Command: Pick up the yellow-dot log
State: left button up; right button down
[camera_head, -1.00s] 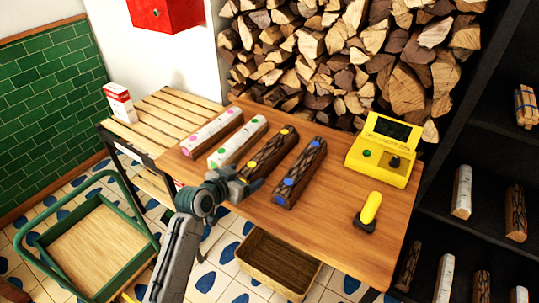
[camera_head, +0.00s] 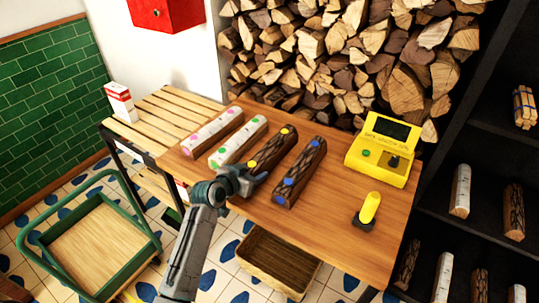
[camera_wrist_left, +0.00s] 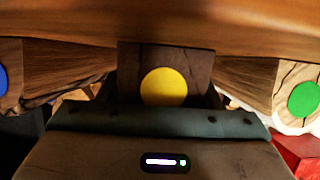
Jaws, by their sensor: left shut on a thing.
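The yellow-dot log (camera_head: 272,146) is dark brown and lies on the wooden table (camera_head: 330,220), between the white green-dot log (camera_head: 237,142) and the dark blue-dot log (camera_head: 299,172). My left gripper (camera_head: 250,181) is shut on its near end. The left wrist view shows the yellow-dot end (camera_wrist_left: 164,87) directly ahead, between the jaws. The blue-dot log is at that view's left edge and the green-dot log (camera_wrist_left: 303,98) at its right, both apart from the gripper. I cannot tell any clear gap beneath the held log. My right gripper is not in view.
A white pink-dot log (camera_head: 212,131) lies left of the green-dot log. A yellow device (camera_head: 380,150) and a yellow-handled tool (camera_head: 368,208) stand on the table's right. A green cart (camera_head: 95,245) and a basket (camera_head: 278,264) are below. Dark shelves (camera_head: 480,130) hold more logs.

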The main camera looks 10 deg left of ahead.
pick_arm(q)
jog(key=shift+w+r, duration=0.1)
jog(key=c, duration=0.3)
jog(key=shift+r, duration=0.15)
